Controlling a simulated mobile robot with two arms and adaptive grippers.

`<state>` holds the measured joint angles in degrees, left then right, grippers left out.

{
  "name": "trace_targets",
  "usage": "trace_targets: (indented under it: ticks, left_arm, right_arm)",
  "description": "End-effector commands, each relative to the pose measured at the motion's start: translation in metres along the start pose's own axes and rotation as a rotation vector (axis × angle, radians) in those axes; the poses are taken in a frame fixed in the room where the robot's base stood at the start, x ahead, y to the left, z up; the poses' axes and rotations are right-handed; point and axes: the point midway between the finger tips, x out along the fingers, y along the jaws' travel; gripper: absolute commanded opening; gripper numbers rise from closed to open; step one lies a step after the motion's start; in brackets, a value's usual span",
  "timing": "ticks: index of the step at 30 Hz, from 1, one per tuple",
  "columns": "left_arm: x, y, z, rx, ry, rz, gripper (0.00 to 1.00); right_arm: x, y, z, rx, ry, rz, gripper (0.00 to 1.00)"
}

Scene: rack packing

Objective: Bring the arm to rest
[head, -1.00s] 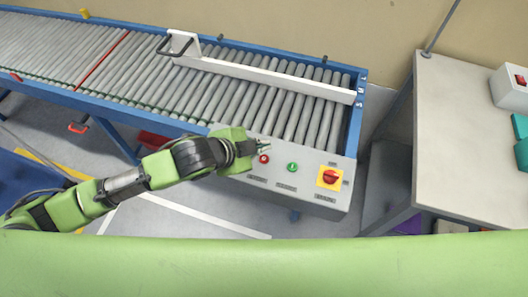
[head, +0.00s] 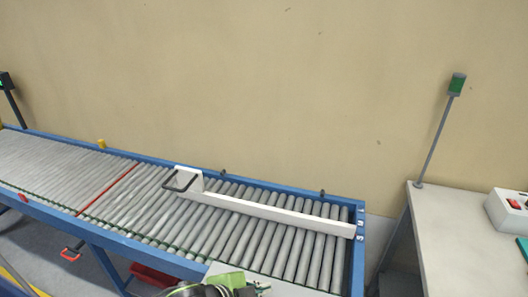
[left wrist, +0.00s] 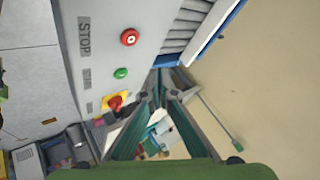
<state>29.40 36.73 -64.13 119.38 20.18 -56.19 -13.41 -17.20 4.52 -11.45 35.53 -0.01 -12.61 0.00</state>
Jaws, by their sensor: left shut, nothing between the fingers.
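My left gripper (head: 262,287) shows at the bottom edge of the head view, over the conveyor's control panel (head: 298,291); most of the arm is cut off. In the left wrist view its two fingers (left wrist: 166,68) are together and hold nothing. The panel (left wrist: 98,57) lies left of the fingers there, with a red button (left wrist: 129,37), a green button (left wrist: 121,73) and a red rotary switch (left wrist: 115,101) on a yellow plate. I cannot tell the exact gap between fingers and panel. My right gripper is in neither view.
The roller conveyor (head: 240,237) with blue rails runs along the wall, with a white bar (head: 270,212) across its rollers. A grey table (head: 450,235) stands at the right, with a white switch box (head: 508,212) on it. A pole with a green lamp (head: 457,84) rises behind.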

Motion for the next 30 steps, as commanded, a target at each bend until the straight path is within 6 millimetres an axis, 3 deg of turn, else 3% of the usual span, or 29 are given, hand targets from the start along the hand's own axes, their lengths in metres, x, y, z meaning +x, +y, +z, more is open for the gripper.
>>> trace_targets:
  ticks: [7, 11, 14, 18, 24, 30]
  left_arm:
    - [-0.013, 0.018, -0.017, -0.186, 0.01, -0.005, 0.0]
    - [-0.03, 0.028, -0.007, -0.4, -0.03, -0.025, 0.0]
    - [-0.047, 0.039, 0.018, -0.578, -0.097, -0.043, 0.0]
    - [-0.073, 0.062, 0.067, -0.812, -0.226, -0.07, 0.0]
    - [-0.112, 0.104, 0.127, -1.044, -0.41, -0.098, 0.0]
    - [-0.153, 0.149, 0.174, -1.215, -0.587, -0.123, 0.0]
  right_arm:
    - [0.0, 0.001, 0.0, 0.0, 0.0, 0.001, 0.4]
    - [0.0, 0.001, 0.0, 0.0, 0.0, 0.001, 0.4]
    - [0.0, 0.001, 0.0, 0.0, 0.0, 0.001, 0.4]
    - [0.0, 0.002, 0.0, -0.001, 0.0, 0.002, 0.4]
    - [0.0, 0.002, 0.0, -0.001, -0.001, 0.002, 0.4]
    - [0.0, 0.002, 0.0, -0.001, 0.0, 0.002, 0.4]
